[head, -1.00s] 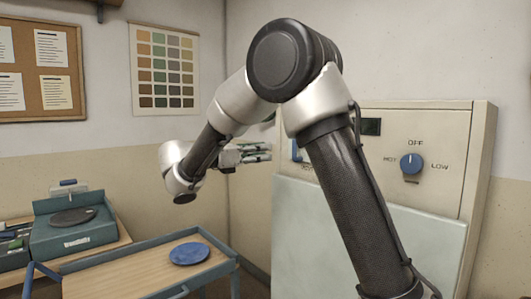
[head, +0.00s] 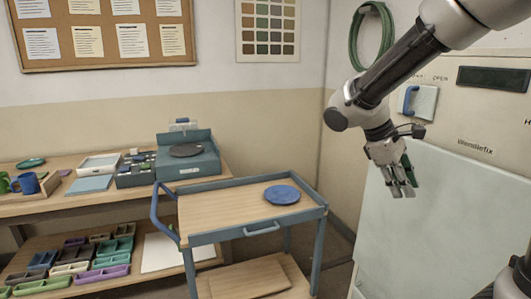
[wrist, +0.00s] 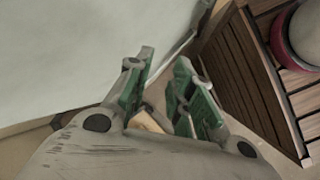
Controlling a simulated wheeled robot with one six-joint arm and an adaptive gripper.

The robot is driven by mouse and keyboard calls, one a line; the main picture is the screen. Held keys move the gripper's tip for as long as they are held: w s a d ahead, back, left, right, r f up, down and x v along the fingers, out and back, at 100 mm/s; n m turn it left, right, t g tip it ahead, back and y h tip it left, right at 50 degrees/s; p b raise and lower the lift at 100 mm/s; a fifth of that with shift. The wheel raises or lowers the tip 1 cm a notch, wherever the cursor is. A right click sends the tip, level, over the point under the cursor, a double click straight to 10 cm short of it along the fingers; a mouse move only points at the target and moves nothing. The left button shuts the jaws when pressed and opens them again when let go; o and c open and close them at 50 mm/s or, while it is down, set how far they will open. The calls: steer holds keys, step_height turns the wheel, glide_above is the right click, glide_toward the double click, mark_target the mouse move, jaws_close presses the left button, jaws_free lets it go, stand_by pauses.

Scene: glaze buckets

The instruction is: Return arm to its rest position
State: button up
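My gripper (head: 403,190) hangs in front of the large pale cabinet (head: 430,220) at the right of the head view, with its fingers pointing down. In the wrist view its two green-padded fingers (wrist: 163,62) stand apart. No held object is clear between them; a small tan patch shows near their base, and I cannot tell what it is. My arm comes in from the upper right, with the elbow out of frame and the wrist bent downward.
A blue-framed cart (head: 225,208) with a blue plate (head: 282,194) stands left of my gripper. Behind it is a workbench (head: 60,199) with a scale (head: 188,158). A green hose (head: 370,35) hangs on the wall. In the wrist view, a slatted wooden surface (wrist: 245,75) is at the right.

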steer(key=s+d+r+m+t+y, duration=0.1)
steer(key=s+m+t+y, duration=0.1)
steer(key=s, duration=0.5)
steer(key=s+d+r+m+t+y, duration=0.2)
steer(key=s+m+t+y, duration=0.1)
steer(key=s+m, duration=0.4)
steer(key=shift+s+d+r+y, duration=0.2)
steer(key=shift+s+d+y, duration=0.1)
steer(key=shift+s+y, duration=0.25)
